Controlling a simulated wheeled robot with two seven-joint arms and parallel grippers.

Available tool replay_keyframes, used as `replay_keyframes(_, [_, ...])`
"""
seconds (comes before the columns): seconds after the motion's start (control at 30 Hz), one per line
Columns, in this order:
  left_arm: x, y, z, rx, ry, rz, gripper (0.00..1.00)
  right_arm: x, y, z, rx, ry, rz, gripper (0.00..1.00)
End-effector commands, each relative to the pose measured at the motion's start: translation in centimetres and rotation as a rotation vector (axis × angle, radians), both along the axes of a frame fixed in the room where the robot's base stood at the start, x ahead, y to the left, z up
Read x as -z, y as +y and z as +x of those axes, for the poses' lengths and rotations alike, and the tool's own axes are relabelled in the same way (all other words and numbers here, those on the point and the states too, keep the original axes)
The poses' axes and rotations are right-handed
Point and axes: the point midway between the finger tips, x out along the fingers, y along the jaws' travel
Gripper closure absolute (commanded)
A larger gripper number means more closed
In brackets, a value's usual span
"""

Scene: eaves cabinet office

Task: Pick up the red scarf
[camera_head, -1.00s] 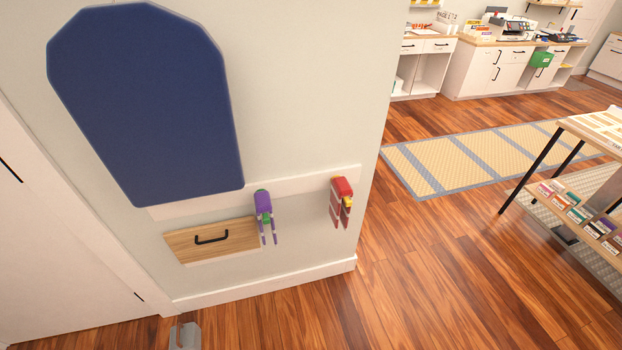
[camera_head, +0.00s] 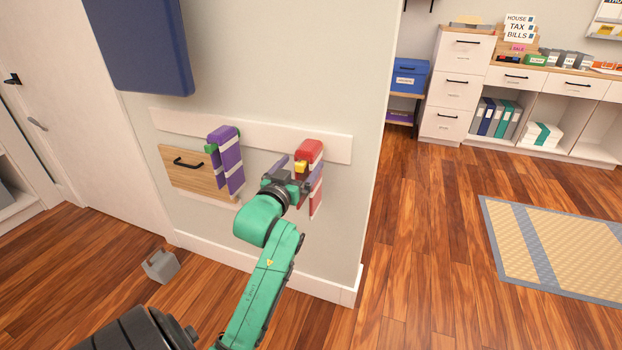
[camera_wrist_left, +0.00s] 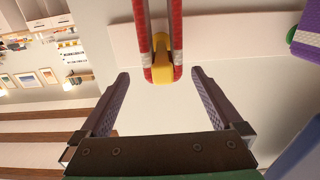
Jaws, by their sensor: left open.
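The red scarf (camera_head: 311,150) with pale stripes hangs folded over a yellow peg (camera_head: 300,167) on the white wall rail, at the right in the head view. My left gripper (camera_head: 292,172) is open just in front of it and partly hides its lower part. In the left wrist view the scarf (camera_wrist_left: 176,30) hangs in two strands around the yellow peg (camera_wrist_left: 161,70). The two fingers of my left gripper (camera_wrist_left: 160,90) are spread to either side of the scarf's line, with nothing between them that I can see touching. My right gripper is not in view.
A purple scarf (camera_head: 229,160) hangs on a green peg (camera_head: 210,148) left of the red one. A wooden drawer front (camera_head: 180,178) is below the rail (camera_head: 180,122). A blue panel (camera_head: 140,50) is above. A grey block (camera_head: 160,266) lies on the floor.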

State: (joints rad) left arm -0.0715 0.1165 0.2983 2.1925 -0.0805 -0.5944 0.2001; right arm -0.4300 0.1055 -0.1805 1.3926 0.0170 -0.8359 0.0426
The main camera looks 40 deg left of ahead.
Motion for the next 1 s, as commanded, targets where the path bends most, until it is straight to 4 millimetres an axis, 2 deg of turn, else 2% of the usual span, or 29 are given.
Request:
replay_keyframes(0.03, [0.0, 0.3, 1.0, 0.000, -0.002, 0.002, 0.00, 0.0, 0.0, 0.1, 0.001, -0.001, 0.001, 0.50])
replay_keyframes(0.17, [-0.1, 0.9, 2.5, 0.001, -0.002, 0.001, 0.00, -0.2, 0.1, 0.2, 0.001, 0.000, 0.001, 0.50])
replay_keyframes(0.33, [-0.9, 2.1, 5.4, 0.000, -0.002, 0.003, 0.00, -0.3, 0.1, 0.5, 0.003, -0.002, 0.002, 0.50])
replay_keyframes(0.4, [-0.6, 2.4, 6.5, 0.001, 0.000, 0.001, 0.00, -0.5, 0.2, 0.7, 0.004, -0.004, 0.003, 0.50])
replay_keyframes(0.5, [-0.7, 2.6, 7.1, 0.001, 0.001, 0.002, 0.00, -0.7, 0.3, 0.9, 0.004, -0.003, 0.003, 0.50])
replay_keyframes(0.67, [-0.7, 2.6, 7.1, 0.001, 0.001, 0.002, 0.00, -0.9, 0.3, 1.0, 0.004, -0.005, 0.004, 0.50])
replay_keyframes(0.7, [-0.7, 2.6, 7.1, 0.001, 0.001, 0.002, 0.15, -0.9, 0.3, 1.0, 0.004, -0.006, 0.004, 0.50])
replay_keyframes(0.77, [-0.7, 2.6, 7.1, 0.001, 0.001, 0.002, 0.38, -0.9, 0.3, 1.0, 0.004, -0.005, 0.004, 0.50])
replay_keyframes(0.9, [-0.6, 2.6, 7.1, 0.001, 0.001, 0.001, 0.92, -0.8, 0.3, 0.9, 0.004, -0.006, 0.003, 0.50])
replay_keyframes(0.93, [-0.6, 2.6, 7.1, 0.001, 0.001, 0.001, 1.00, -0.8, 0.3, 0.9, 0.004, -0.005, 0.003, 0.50])
replay_keyframes(1.0, [-0.6, 2.6, 7.1, 0.001, 0.001, 0.001, 1.00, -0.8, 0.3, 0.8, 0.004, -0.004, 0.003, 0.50])
